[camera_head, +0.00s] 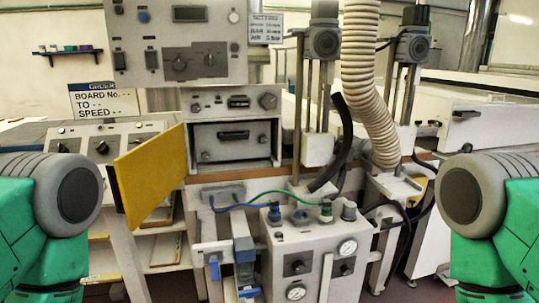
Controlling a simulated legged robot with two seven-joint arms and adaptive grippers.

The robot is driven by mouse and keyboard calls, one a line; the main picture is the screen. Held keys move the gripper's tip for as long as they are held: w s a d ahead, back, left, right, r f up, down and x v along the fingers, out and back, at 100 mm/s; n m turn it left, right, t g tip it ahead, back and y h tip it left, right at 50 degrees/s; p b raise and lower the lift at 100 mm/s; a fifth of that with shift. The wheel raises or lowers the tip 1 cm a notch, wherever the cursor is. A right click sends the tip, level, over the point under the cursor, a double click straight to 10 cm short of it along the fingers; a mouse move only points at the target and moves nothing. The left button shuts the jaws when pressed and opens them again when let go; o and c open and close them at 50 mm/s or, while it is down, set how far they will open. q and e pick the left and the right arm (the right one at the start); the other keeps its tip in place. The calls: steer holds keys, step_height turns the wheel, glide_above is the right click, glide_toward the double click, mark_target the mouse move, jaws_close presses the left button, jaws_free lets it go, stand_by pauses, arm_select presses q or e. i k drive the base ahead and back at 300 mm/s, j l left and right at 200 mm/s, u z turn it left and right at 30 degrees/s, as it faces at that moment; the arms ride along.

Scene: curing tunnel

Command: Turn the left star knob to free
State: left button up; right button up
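Two upright posts stand behind the control box. Each bears a dark grey block with a round knob-like face: the left one (325,42) and the right one (418,48). These look like the star knobs, but the lobes and any "free" marking are too small to read. The left one faces me, just left of the ribbed hose. My green and grey arm links show at the left and right edges, well apart from both knobs. Neither gripper is in view.
A cream ribbed hose (362,75) hangs between the posts. A yellow panel (152,175) sticks out at left. A control box (318,250) with gauges stands low in front. An instrument panel (180,45) hangs upper left. An order board (104,102) stands behind.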

mark_target(204, 156)
steer(key=i+j+z, duration=0.2)
steer(key=j, duration=0.7)
steer(key=i+j+z, duration=0.15)
steer(key=j, duration=0.7)
steer(key=j+z, duration=0.2)
steer(key=j, duration=0.7)
steer(key=i+l, duration=0.15)
